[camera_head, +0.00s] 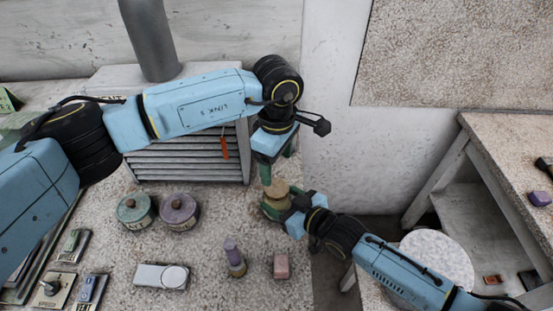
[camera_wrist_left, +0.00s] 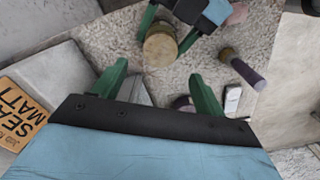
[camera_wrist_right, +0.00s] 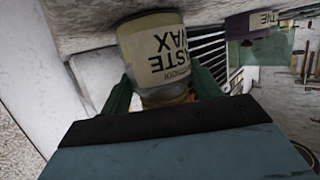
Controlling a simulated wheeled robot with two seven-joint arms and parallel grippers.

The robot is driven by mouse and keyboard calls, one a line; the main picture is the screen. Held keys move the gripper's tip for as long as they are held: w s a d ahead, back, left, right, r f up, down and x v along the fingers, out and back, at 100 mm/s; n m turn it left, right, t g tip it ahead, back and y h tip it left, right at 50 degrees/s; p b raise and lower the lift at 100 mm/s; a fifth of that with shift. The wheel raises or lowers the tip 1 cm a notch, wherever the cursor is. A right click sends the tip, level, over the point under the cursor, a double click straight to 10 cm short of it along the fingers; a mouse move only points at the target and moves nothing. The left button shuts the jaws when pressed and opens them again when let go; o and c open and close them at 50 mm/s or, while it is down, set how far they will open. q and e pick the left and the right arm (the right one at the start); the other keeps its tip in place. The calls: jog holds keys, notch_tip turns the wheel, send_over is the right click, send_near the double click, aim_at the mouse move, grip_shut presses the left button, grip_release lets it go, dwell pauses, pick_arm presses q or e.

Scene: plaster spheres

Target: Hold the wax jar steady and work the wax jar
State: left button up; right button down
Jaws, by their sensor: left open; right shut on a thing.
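The wax jar (camera_head: 277,188) has a tan round top and stands near the right end of the speckled bench. In the right wrist view its cream body (camera_wrist_right: 157,50) carries a label reading "PASTE WAX". My right gripper (camera_head: 271,205) is shut on the jar from its right side, with a green finger on either side. My left gripper (camera_head: 277,168) is open just above and behind the jar. In the left wrist view the jar's round top (camera_wrist_left: 160,48) lies beyond my open fingertips (camera_wrist_left: 157,76), with nothing between them. Part of the jar is hidden by my right gripper.
A green tin (camera_head: 135,211) and a purple tin (camera_head: 178,212) stand left of the jar. A slatted cabinet (camera_head: 190,162) stands behind. The bench's right edge is close to the jar.

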aim_at(277, 187)
pick_arm(q)
jog(key=m, duration=0.2)
jog(key=shift+m, duration=0.4)
jog(key=shift+f, duration=4)
jog(key=c, duration=1)
jog(key=n, duration=0.8)
jog(key=shift+n, duration=0.3)
pick_arm(e)
jog(key=shift+f, duration=0.1)
pick_arm(q)
jog(key=shift+r, duration=0.25)
